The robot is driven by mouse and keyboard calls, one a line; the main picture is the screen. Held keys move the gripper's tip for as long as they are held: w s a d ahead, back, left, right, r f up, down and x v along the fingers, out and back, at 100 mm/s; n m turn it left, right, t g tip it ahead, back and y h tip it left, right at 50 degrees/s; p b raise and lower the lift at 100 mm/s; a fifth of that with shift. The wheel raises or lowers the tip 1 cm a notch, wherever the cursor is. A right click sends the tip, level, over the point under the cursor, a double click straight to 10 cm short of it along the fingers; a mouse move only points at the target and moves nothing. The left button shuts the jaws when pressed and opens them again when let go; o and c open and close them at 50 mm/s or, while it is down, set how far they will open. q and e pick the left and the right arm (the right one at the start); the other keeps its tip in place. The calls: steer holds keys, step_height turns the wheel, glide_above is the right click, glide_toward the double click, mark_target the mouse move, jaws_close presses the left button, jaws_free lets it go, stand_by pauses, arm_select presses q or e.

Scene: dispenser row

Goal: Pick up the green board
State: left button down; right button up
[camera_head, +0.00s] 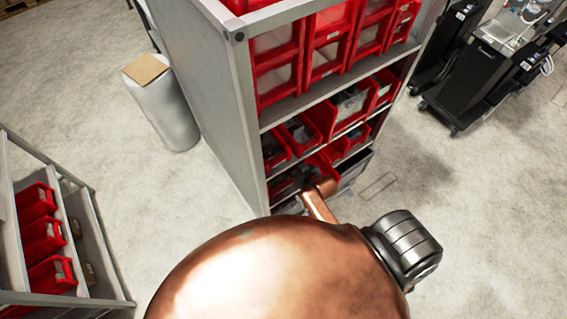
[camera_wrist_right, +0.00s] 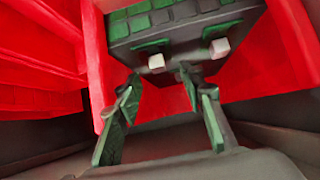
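The gripper itself cannot be made out there. My left gripper is not in view.
A second rack with red bins (camera_head: 42,238) stands at the lower left. A white cylinder (camera_head: 165,112) with a brown square top stands left of the shelf. Black equipment (camera_head: 465,85) stands at the upper right. Open floor (camera_head: 480,190) lies right of the shelf.

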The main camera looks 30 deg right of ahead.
steer(key=shift+x, duration=1.95)
steer(key=shift+s+d+f, duration=0.1)
steer(key=shift+d+f, duration=0.05)
steer(key=shift+f, duration=0.05)
steer(key=shift+c, duration=0.4)
jaws_close()
